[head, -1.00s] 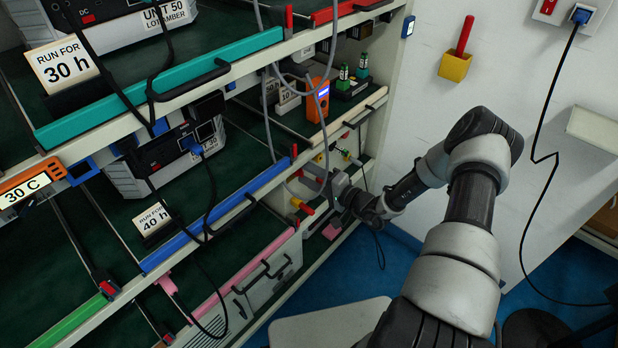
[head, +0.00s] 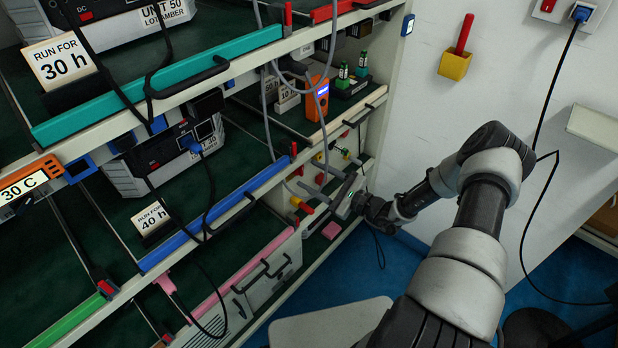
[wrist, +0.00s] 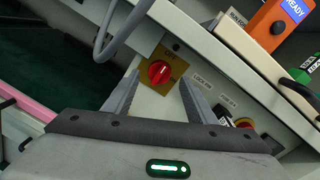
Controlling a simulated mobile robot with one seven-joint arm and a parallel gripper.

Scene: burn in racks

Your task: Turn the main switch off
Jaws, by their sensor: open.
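The main switch (wrist: 158,73) shows in the wrist view as a round red knob with a pale pointer mark on a yellow plate. My gripper (wrist: 159,86) is open, with one finger to the left of the knob and one to the right. Nothing is held, and I cannot tell whether either finger touches the knob. In the head view my gripper (head: 314,178) reaches into the lower right end of the rack, and I cannot pick out the knob there.
Another red and yellow control (wrist: 244,122) sits right of the switch on the same panel. A grey cable (wrist: 110,38) hangs at upper left. An orange device (head: 317,98) stands on the shelf above. A blue-edged shelf (head: 215,217) lies left of my gripper.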

